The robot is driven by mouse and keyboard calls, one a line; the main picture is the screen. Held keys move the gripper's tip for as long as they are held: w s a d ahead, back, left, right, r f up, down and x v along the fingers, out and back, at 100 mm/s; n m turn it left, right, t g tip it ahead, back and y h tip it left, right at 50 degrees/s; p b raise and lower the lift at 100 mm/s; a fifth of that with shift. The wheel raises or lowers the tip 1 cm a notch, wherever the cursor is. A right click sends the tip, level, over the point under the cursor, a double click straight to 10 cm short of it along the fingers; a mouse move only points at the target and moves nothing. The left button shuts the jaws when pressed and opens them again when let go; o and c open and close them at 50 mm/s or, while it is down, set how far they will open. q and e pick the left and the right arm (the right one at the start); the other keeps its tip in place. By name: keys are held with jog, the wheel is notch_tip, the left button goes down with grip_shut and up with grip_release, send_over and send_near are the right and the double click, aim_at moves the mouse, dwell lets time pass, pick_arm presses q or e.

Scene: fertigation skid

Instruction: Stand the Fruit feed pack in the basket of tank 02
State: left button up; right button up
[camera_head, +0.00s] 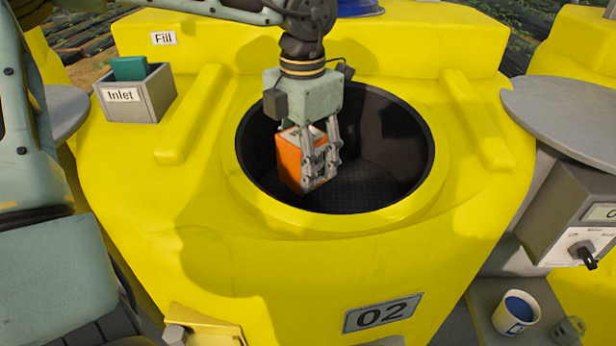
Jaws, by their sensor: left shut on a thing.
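The Fruit feed pack (296,162) is an orange box with a pale top part. It is upright, slightly turned, inside the outline of the round opening of tank 02 (390,262). My left gripper (322,178) points down from above and is shut on the pack, its fingers covering the pack's right side. The dark basket (400,150) shows inside the opening, with a textured floor below the pack. I cannot tell whether the pack touches that floor. My right gripper is not in view.
A grey Inlet box (152,95) with a green item in it stands at the upper left. Raised yellow ribs flank the opening. At the right are a round grey plate (565,108), a grey control box with a knob (575,215) and a blue-and-white cup (515,312).

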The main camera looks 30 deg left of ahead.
pick_arm(q)
jog(key=shift+f, duration=0.4)
jog(key=shift+s+f+p, duration=0.2)
jog(key=shift+f+p, duration=0.15)
jog(key=shift+f, duration=0.75)
jog(key=shift+w+f, duration=0.15)
jog(key=shift+f, duration=0.4)
jog(key=o, duration=1)
jog(key=shift+f, duration=0.1)
jog(key=o, duration=0.5)
jog(key=shift+c, duration=0.2)
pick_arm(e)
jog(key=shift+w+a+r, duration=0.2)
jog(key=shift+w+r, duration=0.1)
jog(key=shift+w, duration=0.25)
